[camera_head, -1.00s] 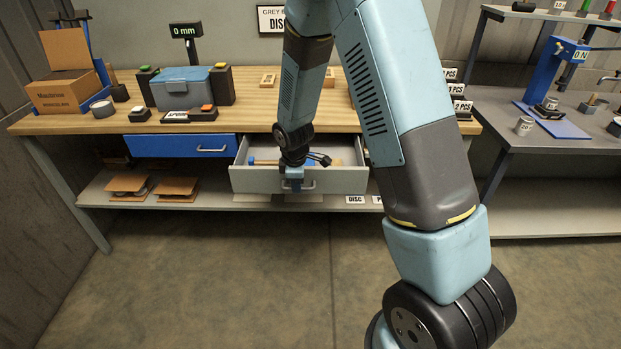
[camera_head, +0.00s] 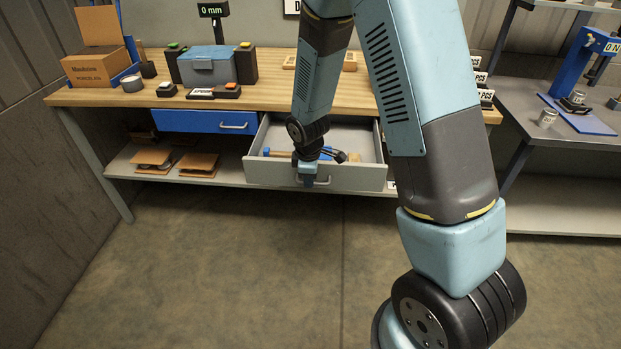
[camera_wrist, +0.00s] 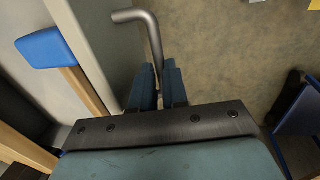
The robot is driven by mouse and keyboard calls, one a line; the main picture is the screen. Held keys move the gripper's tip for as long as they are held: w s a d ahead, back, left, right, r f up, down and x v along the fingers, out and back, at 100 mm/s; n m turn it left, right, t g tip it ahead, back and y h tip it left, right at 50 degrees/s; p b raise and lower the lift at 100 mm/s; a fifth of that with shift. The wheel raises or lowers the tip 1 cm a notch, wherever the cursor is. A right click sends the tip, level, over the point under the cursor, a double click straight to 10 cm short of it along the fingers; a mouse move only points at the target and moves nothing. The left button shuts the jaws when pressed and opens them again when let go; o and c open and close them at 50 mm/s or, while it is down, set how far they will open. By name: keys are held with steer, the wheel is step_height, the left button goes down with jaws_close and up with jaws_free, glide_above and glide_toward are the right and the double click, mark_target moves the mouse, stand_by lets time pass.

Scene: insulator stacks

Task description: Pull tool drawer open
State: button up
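The grey tool drawer (camera_head: 268,173) stands pulled out under the wooden workbench. Its metal bar handle (camera_head: 324,183) is on the front panel, and it also shows in the wrist view (camera_wrist: 153,33). My gripper (camera_head: 308,180) is at the drawer front, pointing down. In the wrist view, my gripper's two fingers (camera_wrist: 159,88) are close together, one on each side of the handle bar. The fingers hide the lower part of the bar. Inside the drawer lie tools, one with a blue head (camera_wrist: 43,47) and a wooden shaft.
A shut blue drawer (camera_head: 205,121) is left of the grey one. The workbench (camera_head: 125,97) carries a toolbox (camera_head: 209,66) and a cardboard box (camera_head: 97,66). A lower shelf (camera_head: 233,174) holds wooden pieces. The floor (camera_head: 230,270) before the drawer is clear.

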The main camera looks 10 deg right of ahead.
steer(key=o, duration=0.4)
steer(key=shift+d, duration=0.15)
steer(key=shift+o, duration=0.2)
step_height(320, 180, up, 14)
steer(key=s, duration=0.2)
steer(key=shift+s+a+f, duration=0.2)
steer(key=shift+a+f, duration=0.05)
steer(key=shift+a, duration=0.05)
steer(key=shift+r, duration=0.1)
steer(key=s+d+r+m+t, duration=0.1)
steer(key=s+d+r+m, duration=0.35)
steer(key=r, duration=0.25)
steer(key=s+d+r+m+t, duration=0.1)
steer(key=s+d+r+m, duration=0.3)
steer(key=r, duration=0.4)
steer(key=s+d+r+m, duration=0.2)
steer(key=s+r+m, duration=0.1)
steer(key=s, duration=0.4)
steer(key=s+d+r+m+t, duration=0.1)
steer(key=s+d+r+m, duration=0.2)
steer(key=s, duration=0.4)
steer(key=shift+d+r+m+t, duration=0.3)
steer(key=shift+d+r+m, duration=0.05)
steer(key=shift+r+m, duration=0.2)
